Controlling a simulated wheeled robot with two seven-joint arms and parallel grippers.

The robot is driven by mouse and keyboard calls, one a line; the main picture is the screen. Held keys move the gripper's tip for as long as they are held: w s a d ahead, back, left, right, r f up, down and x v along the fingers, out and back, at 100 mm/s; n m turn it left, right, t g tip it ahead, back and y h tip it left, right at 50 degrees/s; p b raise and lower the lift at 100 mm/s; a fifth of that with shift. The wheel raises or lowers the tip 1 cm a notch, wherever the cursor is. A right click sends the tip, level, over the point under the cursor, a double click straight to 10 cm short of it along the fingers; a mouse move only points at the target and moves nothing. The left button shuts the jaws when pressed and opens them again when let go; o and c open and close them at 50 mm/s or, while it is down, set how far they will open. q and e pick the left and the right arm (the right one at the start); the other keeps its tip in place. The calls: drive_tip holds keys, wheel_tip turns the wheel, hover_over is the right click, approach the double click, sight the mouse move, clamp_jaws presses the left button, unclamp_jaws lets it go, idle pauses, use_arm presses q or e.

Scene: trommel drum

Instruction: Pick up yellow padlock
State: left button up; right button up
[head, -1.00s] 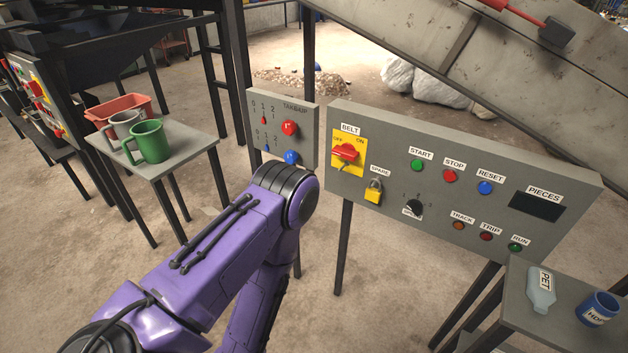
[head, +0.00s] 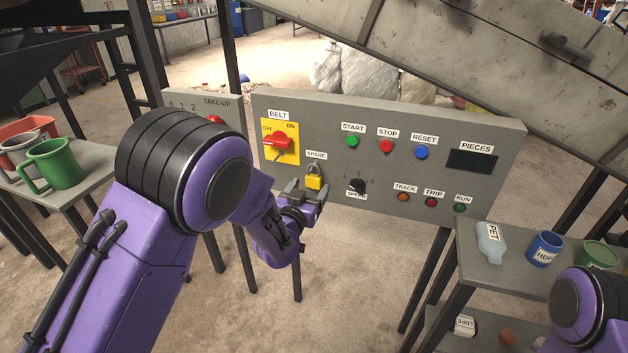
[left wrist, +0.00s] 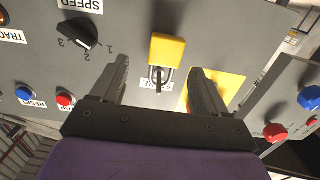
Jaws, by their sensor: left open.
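The yellow padlock (head: 313,181) hangs at the SPARE label on the grey control panel (head: 460,205), right of and below the red BELT switch. Its yellow body (left wrist: 167,50) and shackle also show in the left wrist view, where the panel appears upside down. My left gripper (head: 306,190) is open just in front of and below the padlock. In the left wrist view its two fingers (left wrist: 160,72) lie to either side of the padlock, with no visible contact. Part of my right arm shows at the lower right; its gripper is out of sight.
The red BELT switch (head: 279,142) on its yellow plate and the black SPEED knob (head: 357,186) flank the padlock. A side table (head: 470,265) with a bottle and cups stands at right. A green mug (head: 55,163) stands at left.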

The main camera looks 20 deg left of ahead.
sight(312, 180)
use_arm(q)
drive_tip(key=w, duration=0.4)
drive_tip(key=shift+w+a, duration=0.1)
drive_tip(key=shift+a, duration=0.1)
drive_tip(key=shift+c, duration=1.3)
drive_tip(key=c, duration=1)
drive_tip(key=shift+o, duration=0.2)
drive_tip(key=shift+r, duration=0.55)
drive_tip(key=s+b, duration=0.1)
drive_tip(key=s, duration=1.7)
drive_tip(key=shift+a+r, duration=0.2)
drive_tip(key=shift+a, duration=0.1)
drive_tip(key=shift+s+r+p, duration=0.1)
drive_tip(key=shift+r+p, duration=0.2)
drive_tip(key=shift+r, duration=0.1)
